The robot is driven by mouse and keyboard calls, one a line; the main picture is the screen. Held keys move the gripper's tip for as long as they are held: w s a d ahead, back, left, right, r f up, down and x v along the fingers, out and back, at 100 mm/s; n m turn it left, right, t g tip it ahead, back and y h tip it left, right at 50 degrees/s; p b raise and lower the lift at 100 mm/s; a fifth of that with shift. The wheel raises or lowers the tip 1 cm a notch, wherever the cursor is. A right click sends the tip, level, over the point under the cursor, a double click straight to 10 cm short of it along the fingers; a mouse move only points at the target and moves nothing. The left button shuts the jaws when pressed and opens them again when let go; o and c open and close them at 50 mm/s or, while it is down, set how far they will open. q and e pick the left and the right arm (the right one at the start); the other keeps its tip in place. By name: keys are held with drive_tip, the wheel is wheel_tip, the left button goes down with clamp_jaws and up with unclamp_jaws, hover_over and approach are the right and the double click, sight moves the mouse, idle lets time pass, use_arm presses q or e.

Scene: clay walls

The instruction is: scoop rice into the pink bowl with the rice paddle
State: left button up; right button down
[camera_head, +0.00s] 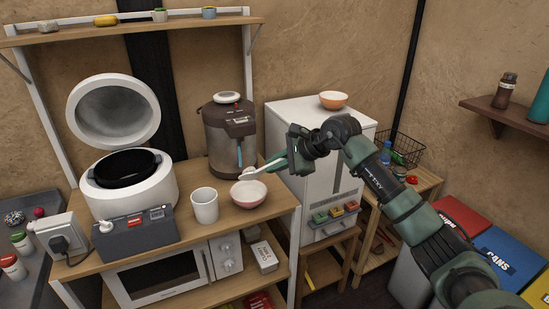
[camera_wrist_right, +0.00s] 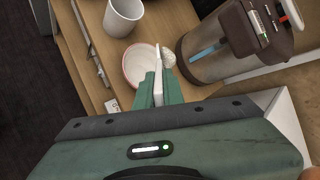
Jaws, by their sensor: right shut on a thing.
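The pink bowl (camera_head: 248,194) stands on the wooden counter, right of the white cup; it also shows in the right wrist view (camera_wrist_right: 132,75). My right gripper (camera_head: 278,163) is shut on the white rice paddle (camera_head: 262,171) and holds it from the right. The paddle's head is above the bowl's far rim in the head view. A whitish clump that looks like rice (camera_wrist_right: 168,57) is at the paddle's head, beside the bowl's rim in the right wrist view. The rice cooker (camera_head: 129,186) stands open at the left; its dark pot's contents are hidden. My left gripper is out of view.
A white cup (camera_head: 204,205) stands close left of the bowl. A tall water dispenser (camera_head: 229,136) stands behind the bowl. A white fridge (camera_head: 315,150) with an orange bowl (camera_head: 333,100) on top is at the right. A microwave (camera_head: 160,277) sits below the counter.

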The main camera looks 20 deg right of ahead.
drive_tip(key=m+p, duration=0.5)
drive_tip(key=shift+r, duration=0.2)
drive_tip(key=m+p, duration=0.6)
drive_tip(key=p, duration=0.1)
drive_tip(key=shift+a, duration=0.1)
drive_tip(key=shift+f+n+b, duration=0.3)
drive_tip(key=shift+f+b, duration=0.05)
drive_tip(key=shift+b, duration=0.5)
drive_tip(key=n+b, duration=0.2)
drive_tip(key=r+n+b, duration=0.1)
drive_tip(key=n+b, duration=0.1)
drive_tip(key=shift+n+b, duration=0.3)
drive_tip(key=shift+b, duration=0.05)
drive_tip(key=n+b, duration=0.2)
drive_tip(key=r+n+b, duration=0.1)
drive_tip(key=n+b, duration=0.2)
drive_tip(key=r+n, duration=0.1)
drive_tip(key=n, duration=0.1)
drive_tip(key=n+b, duration=0.1)
drive_tip(key=n, duration=0.1)
drive_tip(key=shift+r+b, duration=0.35)
drive_tip(key=shift+r, duration=0.05)
drive_tip(key=n, duration=0.1)
drive_tip(key=r+n, duration=0.1)
drive_tip(key=n, duration=0.2)
drive_tip(key=shift+r+b, duration=0.25)
drive_tip(key=shift+b, duration=0.1)
